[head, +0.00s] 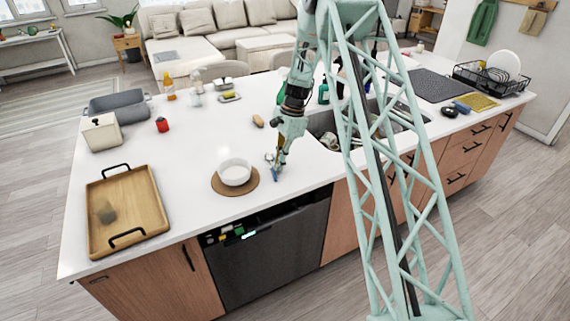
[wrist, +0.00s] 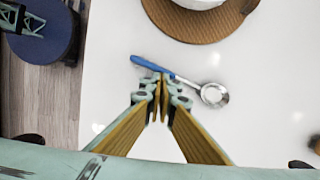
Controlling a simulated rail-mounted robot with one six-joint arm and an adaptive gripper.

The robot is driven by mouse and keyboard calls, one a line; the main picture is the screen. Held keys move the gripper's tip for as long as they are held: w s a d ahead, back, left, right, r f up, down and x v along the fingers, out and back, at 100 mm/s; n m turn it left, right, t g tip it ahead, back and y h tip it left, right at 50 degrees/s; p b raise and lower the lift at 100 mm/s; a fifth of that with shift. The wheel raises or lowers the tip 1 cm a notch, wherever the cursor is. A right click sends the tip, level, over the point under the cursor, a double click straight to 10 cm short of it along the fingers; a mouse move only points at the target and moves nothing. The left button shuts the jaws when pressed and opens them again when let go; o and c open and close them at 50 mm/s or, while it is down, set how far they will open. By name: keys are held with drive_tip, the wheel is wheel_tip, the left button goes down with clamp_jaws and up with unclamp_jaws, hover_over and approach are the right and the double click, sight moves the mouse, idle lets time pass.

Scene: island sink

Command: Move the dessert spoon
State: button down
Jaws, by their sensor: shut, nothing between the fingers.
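The dessert spoon has a blue handle and a shiny metal bowl. In the wrist view the spoon (wrist: 213,94) lies on the white counter, its handle to the upper left and its bowl to the right. In the head view its blue handle (head: 275,178) shows near the counter's front edge. My gripper (wrist: 160,82) is shut and empty, with its tips over the middle of the spoon, hiding part of the handle. In the head view my gripper (head: 277,168) points down at the spoon. I cannot tell whether the tips touch it.
A white bowl (head: 235,173) on a round brown mat (head: 221,190) stands just left of the spoon. A wooden tray (head: 150,190) lies farther left. The sink (head: 325,123) is to the right, with items in it. Counter between tray and mat is clear.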

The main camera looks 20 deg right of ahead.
sight(285, 169)
drive_tip(key=shift+d, duration=0.2)
idle(0.3)
drive_tip(key=shift+d, duration=0.45)
drive_tip(key=d, duration=0.2)
drive_tip(key=shift+w+d, duration=0.2)
drive_tip(key=shift+d, duration=0.15)
drive_tip(key=v, duration=1)
drive_tip(key=shift+r, duration=0.1)
